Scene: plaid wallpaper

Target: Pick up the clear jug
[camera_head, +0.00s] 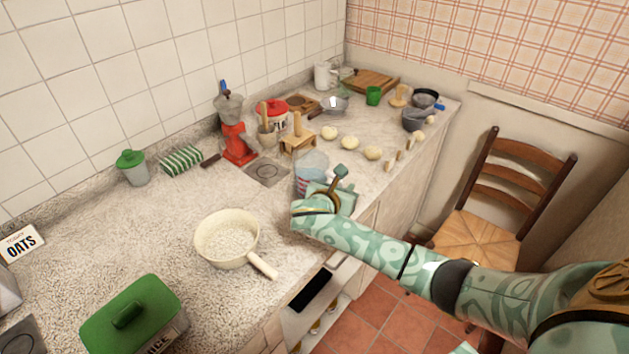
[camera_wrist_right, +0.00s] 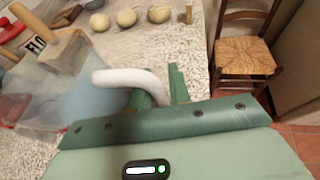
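The clear jug (camera_head: 309,167) stands on the counter near its front edge, just beyond my right gripper (camera_head: 325,195) in the head view. Its see-through bluish body (camera_wrist_right: 62,92) fills the left of the right wrist view. Its thick white curved handle (camera_wrist_right: 128,78) reaches toward the green fingers of my right gripper (camera_wrist_right: 160,90). The handle's lower part passes between the fingers. I cannot tell whether they press on it. The handle hides part of one finger. My left gripper is out of view.
A cream saucepan (camera_head: 225,238) and a green-lidded box (camera_head: 135,315) stand nearer on the counter. A wooden stand (camera_head: 298,143) and a red grinder (camera_head: 238,145) are behind the jug. Several potatoes (camera_head: 350,143) lie beyond. A chair (camera_head: 485,220) stands right of the counter.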

